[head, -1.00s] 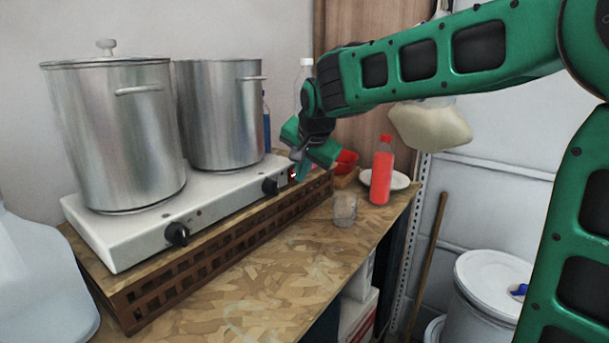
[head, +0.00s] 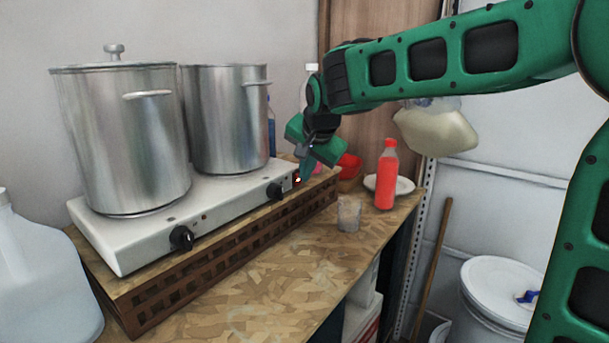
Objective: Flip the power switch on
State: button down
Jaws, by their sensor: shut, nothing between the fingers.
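The red power switch (head: 297,180) is on the front face of the white two-burner hot plate (head: 144,247), at its right end beyond the second black knob. My gripper (head: 305,173) is shut and empty, with its teal fingertips right at the switch. I cannot tell whether they touch it. The fingers partly cover the switch, and its position is too small to read.
Two steel pots (head: 124,140) stand on the hot plate, which rests on a brown slatted stand (head: 215,244). A glass (head: 348,214), a red bottle (head: 386,174) and a white plate (head: 404,186) stand on the wooden counter to the right. The counter front is clear.

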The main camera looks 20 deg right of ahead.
jog(key=s+d+r, duration=0.3)
jog(key=s+r, duration=0.4)
jog(key=s, duration=0.2)
jog(key=shift+s, duration=0.4)
jog(key=shift+r, duration=0.1)
jog(key=s+d+f+n+g+h, duration=0.1)
jog(key=s+d+f+g, duration=0.2)
jog(key=s+d+f, duration=0.7)
jog(key=s+d+f+n+g, duration=0.1)
jog(key=s+d+f+g, duration=0.1)
jog(key=s+d+f, duration=0.75)
jog(key=s+a+f+n+g+y, duration=0.1)
jog(key=s+f, duration=0.3)
jog(key=s, duration=0.8)
jog(key=shift+a+g, duration=0.35)
jog(key=shift+g, duration=0.25)
